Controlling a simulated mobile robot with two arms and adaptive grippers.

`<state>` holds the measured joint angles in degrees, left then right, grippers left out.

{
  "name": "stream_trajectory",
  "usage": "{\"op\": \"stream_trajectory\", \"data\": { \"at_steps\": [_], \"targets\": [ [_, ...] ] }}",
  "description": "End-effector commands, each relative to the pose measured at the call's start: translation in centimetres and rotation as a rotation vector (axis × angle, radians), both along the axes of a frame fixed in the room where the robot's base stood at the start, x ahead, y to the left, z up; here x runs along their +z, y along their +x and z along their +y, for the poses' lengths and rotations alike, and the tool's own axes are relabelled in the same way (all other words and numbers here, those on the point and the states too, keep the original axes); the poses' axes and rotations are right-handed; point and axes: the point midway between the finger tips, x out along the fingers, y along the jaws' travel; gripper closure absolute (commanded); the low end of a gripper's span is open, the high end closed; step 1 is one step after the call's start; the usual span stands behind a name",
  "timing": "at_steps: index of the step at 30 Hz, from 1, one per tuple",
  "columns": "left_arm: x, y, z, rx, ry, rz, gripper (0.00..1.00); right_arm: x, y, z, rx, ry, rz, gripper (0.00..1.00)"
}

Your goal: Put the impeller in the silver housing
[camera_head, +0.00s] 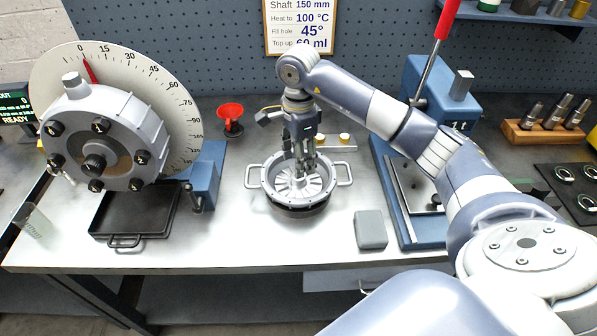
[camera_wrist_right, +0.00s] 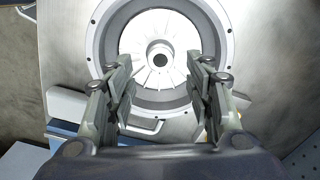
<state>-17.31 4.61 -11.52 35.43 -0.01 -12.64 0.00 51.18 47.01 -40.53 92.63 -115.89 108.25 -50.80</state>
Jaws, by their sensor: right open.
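The silver housing (camera_head: 269,196) is a round open pan with a handle on each side, standing on the bench in the head view. The impeller (camera_head: 297,188), a pale bladed disc with a central hub, lies inside the housing. In the wrist view the impeller (camera_wrist_right: 152,52) sits within the ring of the housing (camera_wrist_right: 103,30), with its dark hub hole facing up. My right gripper (camera_head: 304,152) points down above the impeller. Its fingers (camera_wrist_right: 160,88) are apart with nothing between them, to either side below the hub in the wrist view. My left gripper is out of view.
A dial fixture (camera_head: 110,125) with a dark tray (camera_head: 135,215) stands at the left. A red funnel (camera_head: 230,113) is behind the housing. A grey block (camera_head: 371,230) and a blue press (camera_head: 398,222) stand to the right. The bench front is clear.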

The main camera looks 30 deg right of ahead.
Motion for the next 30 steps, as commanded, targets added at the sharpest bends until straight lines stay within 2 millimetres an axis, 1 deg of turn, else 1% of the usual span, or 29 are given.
{"op": "stream_trajectory", "data": {
  "at_steps": [1,6,9,12,17,30],
  "targets": [
    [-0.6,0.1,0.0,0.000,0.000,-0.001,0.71,1.0,0.2,0.0,0.000,-0.001,-0.007,0.52],
    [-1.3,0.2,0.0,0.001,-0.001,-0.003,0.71,4.3,0.1,0.0,0.000,0.000,-0.005,0.52],
    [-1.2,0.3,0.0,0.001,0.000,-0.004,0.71,5.7,0.1,0.0,-0.001,-0.001,-0.002,0.52],
    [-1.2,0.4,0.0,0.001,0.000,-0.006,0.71,6.5,0.0,0.0,-0.001,0.000,-0.001,0.52],
    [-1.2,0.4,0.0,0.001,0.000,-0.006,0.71,7.0,0.0,0.0,-0.001,0.000,0.000,0.52],
    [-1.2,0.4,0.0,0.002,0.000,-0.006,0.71,6.9,0.0,0.0,-0.001,0.000,0.001,0.52]
  ]
}}
